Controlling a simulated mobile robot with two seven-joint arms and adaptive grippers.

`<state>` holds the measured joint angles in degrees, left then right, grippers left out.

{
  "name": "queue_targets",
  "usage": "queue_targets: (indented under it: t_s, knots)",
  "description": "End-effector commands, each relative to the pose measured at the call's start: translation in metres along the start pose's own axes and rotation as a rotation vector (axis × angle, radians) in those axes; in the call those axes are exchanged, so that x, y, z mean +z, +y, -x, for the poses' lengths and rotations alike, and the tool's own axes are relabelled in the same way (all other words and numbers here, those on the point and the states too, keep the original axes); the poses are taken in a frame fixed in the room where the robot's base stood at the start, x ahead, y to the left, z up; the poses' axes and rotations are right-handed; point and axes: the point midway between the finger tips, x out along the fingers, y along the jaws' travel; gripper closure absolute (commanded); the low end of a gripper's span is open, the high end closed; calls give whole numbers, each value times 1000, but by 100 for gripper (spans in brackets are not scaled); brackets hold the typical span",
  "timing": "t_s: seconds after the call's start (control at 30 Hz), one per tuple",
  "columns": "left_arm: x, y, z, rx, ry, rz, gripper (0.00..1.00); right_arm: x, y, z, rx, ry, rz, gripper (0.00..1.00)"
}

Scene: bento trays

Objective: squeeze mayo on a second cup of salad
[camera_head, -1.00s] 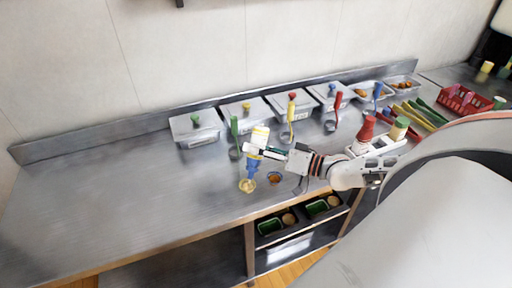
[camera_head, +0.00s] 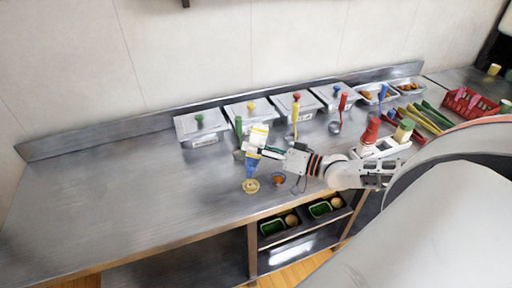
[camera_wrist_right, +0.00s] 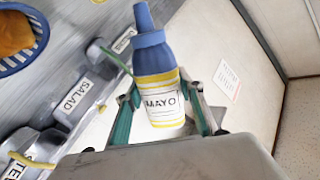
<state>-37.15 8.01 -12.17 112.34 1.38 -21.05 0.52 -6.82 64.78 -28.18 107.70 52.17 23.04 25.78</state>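My right gripper (camera_head: 262,151) is shut on the mayo bottle (camera_head: 258,136), with a finger on each side. The bottle is yellow and white with a blue nozzle and is tipped nozzle-down. The nozzle is just above a small cup with pale yellowish contents (camera_head: 251,186); I cannot tell whether they touch. A second small cup with orange-brown contents (camera_head: 278,179) stands just right of it. The right wrist view shows the bottle's MAYO label (camera_wrist_right: 163,104) between the green fingers (camera_wrist_right: 165,115). My left gripper is not in view.
Lidded steel containers (camera_head: 200,127) with coloured knobs line the back, with ladles in front. A white holder (camera_head: 390,147) with red-capped and green-capped bottles stands right of my wrist, and a red basket (camera_head: 468,104) farther right. The counter's left side is clear.

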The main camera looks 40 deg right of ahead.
Motion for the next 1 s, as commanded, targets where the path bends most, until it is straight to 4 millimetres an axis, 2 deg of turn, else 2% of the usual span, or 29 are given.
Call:
queue_targets:
  t_s: [0.37, 0.6, 1.0]
  knots:
    - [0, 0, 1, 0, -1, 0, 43, -2, -1, 0, -1, 2, 0, 67]
    - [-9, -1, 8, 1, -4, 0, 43, -21, -16, 1, -1, 1, 0, 67]
    - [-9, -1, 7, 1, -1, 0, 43, -52, -39, 3, -1, 1, 0, 67]
